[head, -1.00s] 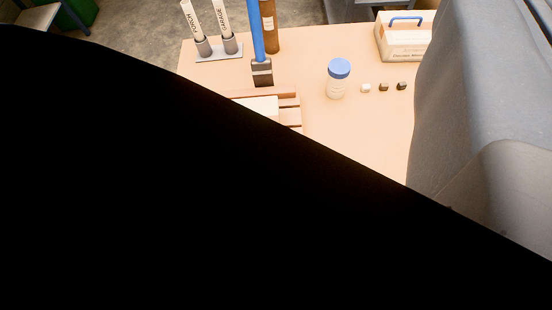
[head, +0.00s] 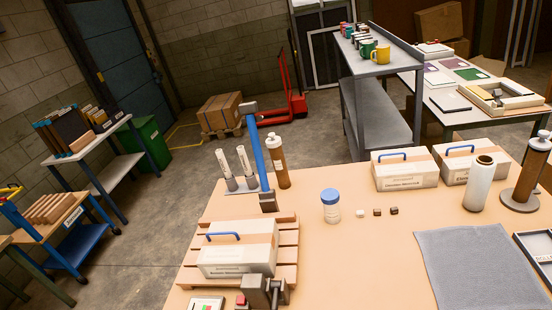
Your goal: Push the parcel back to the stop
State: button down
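The parcel, a pale box with a tan band and a blue handle (head: 233,260), sits on a slatted wooden rack (head: 287,235) at the lower middle. A raised wooden bar (head: 284,217) runs along the rack's far end; a narrow strip of slat shows between it and the parcel. A dark grey two-part piece (head: 266,289) at the bottom edge, close in front of the parcel's near right corner, looks like my gripper. It is cut off below, and I cannot tell if it is open or touching the parcel.
A blue-lidded jar (head: 330,206) and small blocks (head: 377,212) stand right. Two more boxes (head: 404,171) are farther back. The tabletop between is clear.

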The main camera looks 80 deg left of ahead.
aim_at(232, 250)
jog(key=z, duration=0.9)
jog(key=k, duration=1.85)
jog(key=u, duration=2.55)
jog(key=i, duration=1.05)
